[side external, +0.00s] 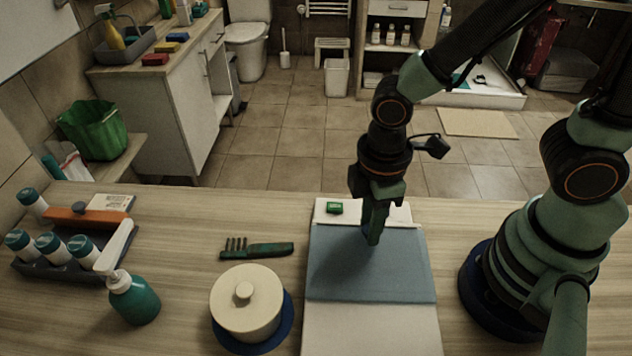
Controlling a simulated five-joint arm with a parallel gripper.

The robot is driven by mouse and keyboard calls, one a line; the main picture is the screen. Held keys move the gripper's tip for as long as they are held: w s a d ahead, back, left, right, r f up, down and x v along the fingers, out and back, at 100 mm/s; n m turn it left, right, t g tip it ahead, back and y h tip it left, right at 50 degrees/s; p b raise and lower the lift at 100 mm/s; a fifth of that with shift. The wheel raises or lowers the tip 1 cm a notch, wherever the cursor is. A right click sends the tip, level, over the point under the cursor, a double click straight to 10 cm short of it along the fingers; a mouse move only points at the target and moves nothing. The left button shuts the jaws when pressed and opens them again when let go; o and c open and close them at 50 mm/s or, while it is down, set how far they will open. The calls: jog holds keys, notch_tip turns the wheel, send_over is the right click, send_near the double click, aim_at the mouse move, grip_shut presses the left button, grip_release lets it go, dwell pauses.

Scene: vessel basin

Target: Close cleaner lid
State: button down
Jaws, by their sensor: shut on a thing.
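My gripper (374,238) points down over the blue cloth-like sheet (350,283), its fingertips low at the sheet's upper part. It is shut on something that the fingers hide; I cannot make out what. I cannot tell for sure which thing is the cleaner. A round cream pot (245,318) with a knobbed lid (244,291) stands on a dark blue base at front centre-left. Its lid sits on top. My gripper is apart from it, to its upper right. A teal pump bottle (134,302) with a white pump head stands upright left of the pot.
A small green block (335,208) lies on the white strip behind the blue sheet. A dark green comb (257,250) lies behind the pot. A grey rack (55,262) holds several teal-capped bottles at left, by an orange brush (85,217).

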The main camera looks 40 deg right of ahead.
jog(key=shift+w+d, duration=0.8)
jog(key=shift+w, duration=0.1)
jog(key=c, duration=0.6)
grip_release()
jog(key=shift+r, duration=0.1)
notch_tip(320, 180, up, 12)
jog(key=shift+f, duration=0.1)
